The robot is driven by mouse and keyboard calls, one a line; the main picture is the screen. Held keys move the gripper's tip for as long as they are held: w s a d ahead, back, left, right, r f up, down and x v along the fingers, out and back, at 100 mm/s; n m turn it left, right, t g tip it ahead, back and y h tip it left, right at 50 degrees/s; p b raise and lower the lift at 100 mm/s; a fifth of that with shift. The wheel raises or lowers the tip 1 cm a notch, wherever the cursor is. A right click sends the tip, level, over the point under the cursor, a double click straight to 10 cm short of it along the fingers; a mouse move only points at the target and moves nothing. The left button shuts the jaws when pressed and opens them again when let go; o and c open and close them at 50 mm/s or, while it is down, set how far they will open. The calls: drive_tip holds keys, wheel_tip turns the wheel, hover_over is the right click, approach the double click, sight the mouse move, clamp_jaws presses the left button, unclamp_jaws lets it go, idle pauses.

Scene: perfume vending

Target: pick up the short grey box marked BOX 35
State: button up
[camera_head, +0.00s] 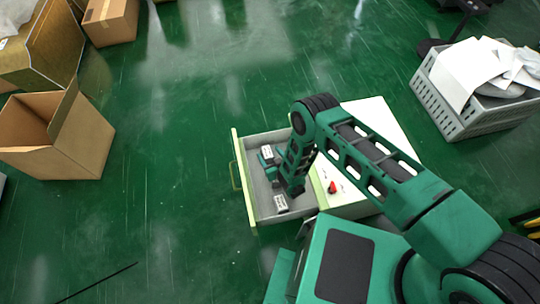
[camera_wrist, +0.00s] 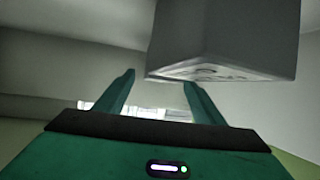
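In the head view, two small grey boxes with white labels are in the open drawer (camera_head: 249,190): one at the back (camera_head: 267,151) and one nearer the front (camera_head: 281,202). I cannot read either label, so I cannot tell which is BOX 35. My gripper (camera_head: 264,162) is low in the drawer, close to the back box. In the wrist view, my gripper (camera_wrist: 159,84) has its fingers apart with nothing clasped. A plain grey box (camera_wrist: 225,45) looms close above the right finger, with dark marks on its lower face. Pale, blurred shapes (camera_wrist: 140,110) show beyond, between the fingers.
The drawer belongs to a white cabinet (camera_head: 385,118), with a red knob (camera_head: 332,187) near the drawer. Open cardboard boxes (camera_head: 62,135) stand at left. A grey crate of papers (camera_head: 470,110) stands at right. The green floor left of the drawer is clear.

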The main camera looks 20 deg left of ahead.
drive_tip(key=c, duration=1.2)
drive_tip(key=shift+r, duration=0.1)
